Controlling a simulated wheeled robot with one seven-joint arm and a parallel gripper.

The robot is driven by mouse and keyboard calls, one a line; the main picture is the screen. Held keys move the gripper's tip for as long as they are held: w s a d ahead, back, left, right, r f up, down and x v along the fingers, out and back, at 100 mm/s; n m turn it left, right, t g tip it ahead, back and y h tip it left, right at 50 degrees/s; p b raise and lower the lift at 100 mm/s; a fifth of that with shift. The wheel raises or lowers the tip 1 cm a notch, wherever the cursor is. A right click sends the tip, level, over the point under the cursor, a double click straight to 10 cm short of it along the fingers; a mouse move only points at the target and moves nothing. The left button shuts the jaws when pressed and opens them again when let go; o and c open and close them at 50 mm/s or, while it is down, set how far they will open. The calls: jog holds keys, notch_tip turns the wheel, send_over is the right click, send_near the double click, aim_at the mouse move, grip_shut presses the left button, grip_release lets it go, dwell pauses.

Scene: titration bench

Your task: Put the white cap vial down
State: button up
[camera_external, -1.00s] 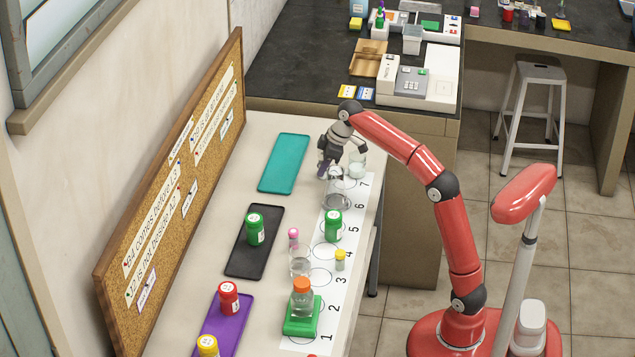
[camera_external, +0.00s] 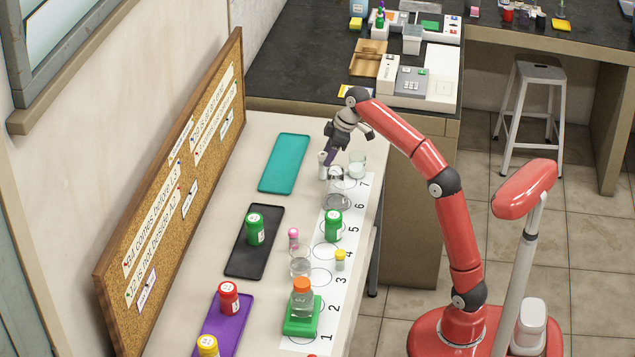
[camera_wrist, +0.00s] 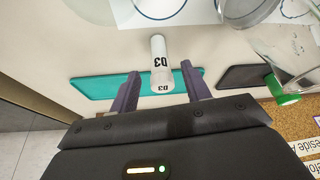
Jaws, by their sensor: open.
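The white cap vial (camera_external: 323,166) stands upright on the white bench, left of the clear glassware by the strip's number 7. In the wrist view the vial (camera_wrist: 158,62) carries D3 markings and shows between and just beyond my two dark fingers. My gripper (camera_external: 330,153) is open, its fingers close above the vial. In the wrist view the fingers of my gripper (camera_wrist: 161,78) are spread, with gaps on both sides of the vial. Nothing is held.
A glass flask (camera_external: 337,190) and a beaker (camera_external: 357,164) stand close on the right. A teal tray (camera_external: 284,163) lies to the left, a black tray (camera_external: 243,262) nearer. A green-capped jar (camera_external: 333,226) stands on the numbered strip. A corkboard (camera_external: 180,180) borders the bench.

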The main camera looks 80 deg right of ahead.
jog(key=p+v, duration=0.2)
jog(key=v, duration=0.5)
dwell(0.3)
